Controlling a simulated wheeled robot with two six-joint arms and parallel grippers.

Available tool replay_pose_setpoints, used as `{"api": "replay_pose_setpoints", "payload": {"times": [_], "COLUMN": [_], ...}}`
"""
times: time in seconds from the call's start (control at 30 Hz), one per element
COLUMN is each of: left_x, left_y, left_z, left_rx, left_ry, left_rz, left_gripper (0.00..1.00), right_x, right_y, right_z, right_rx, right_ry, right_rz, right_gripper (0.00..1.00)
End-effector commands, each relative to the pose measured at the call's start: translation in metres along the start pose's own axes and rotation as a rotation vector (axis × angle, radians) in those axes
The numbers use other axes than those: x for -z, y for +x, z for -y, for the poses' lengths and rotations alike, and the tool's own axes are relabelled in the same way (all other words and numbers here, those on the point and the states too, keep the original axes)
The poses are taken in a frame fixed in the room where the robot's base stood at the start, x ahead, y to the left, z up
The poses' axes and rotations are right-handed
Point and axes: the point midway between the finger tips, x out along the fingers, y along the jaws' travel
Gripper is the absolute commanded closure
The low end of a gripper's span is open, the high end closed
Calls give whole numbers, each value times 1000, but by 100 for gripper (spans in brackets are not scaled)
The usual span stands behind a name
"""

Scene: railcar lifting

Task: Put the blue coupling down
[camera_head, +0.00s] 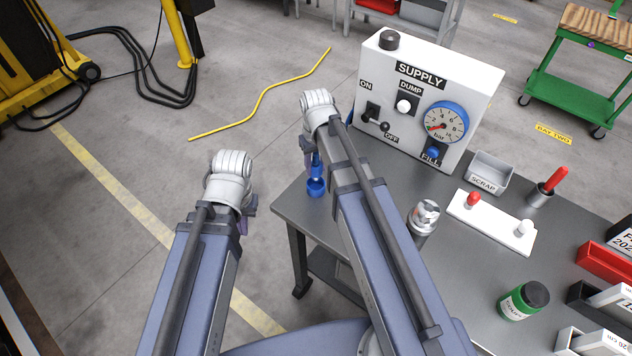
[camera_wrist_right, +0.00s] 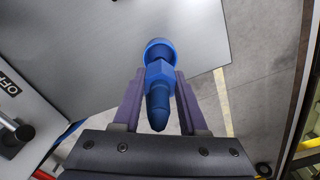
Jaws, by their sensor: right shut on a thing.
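The blue coupling (camera_wrist_right: 158,92) is between the two purple fingers of my right gripper (camera_wrist_right: 156,80) in the right wrist view. My right gripper is shut on its middle. A wider round blue part shows at the coupling's far end, against the grey table top. I cannot tell whether it is part of the coupling or a holder under it. In the head view the coupling (camera_head: 317,166) is upright at the table's left corner, partly hidden by my right gripper (camera_head: 309,158). My left gripper (camera_head: 244,225) is left of the table over the floor, its fingers mostly hidden.
The grey table (camera_head: 376,206) carries the white SUPPLY panel (camera_head: 410,135) with gauge and levers, a SCRAP bin (camera_head: 490,174), a silver canister (camera_head: 424,217), a white plate (camera_head: 500,228) with red and white knobs, and a green jar (camera_head: 523,301). Open floor lies left of the table.

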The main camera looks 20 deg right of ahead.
Motion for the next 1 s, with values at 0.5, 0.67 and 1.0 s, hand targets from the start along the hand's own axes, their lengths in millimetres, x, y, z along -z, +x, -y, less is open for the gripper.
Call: {"api": "replay_pose_setpoints", "payload": {"times": [0.5, 0.67, 1.0], "left_x": [2, 2, 2], "left_y": [39, 41, 43], "left_z": [-4, -4, -4], "left_rx": [0, 0, 0], "left_ry": [-1, -1, -1], "left_rz": [0, 0, 0], "left_gripper": [100, 100, 100], "right_x": [0, 0, 0], "right_y": [39, 41, 44], "right_z": [0, 0, 0], "right_rx": [0, 0, 0], "right_ry": [0, 0, 0], "right_rz": [0, 0, 0], "right_gripper": [100, 100, 56]}}
